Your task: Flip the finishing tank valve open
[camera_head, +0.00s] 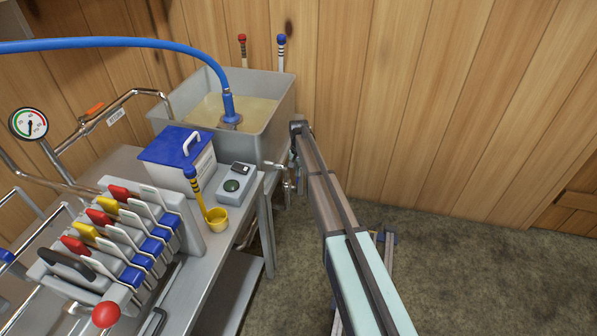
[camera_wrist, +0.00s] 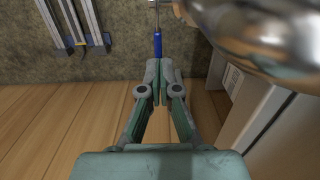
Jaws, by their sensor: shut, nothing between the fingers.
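The finishing tank (camera_head: 279,125) is a grey open tank of amber liquid against the back wall. A silvery valve (camera_head: 280,168) projects from its lower front right in the head view. In the wrist view, a large shiny metal fitting (camera_wrist: 262,30) fills the top right, and a thin lever with a blue grip (camera_wrist: 157,45) hangs at top centre. My gripper (camera_wrist: 158,72) is shut and empty, with its fingertips right at the end of the blue grip; I cannot tell whether they touch.
The tank's pale side wall (camera_wrist: 272,125) stands close on the right in the wrist view. A blue hose (camera_head: 130,43) runs into the tank. Floor (camera_head: 470,270) at the right is clear.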

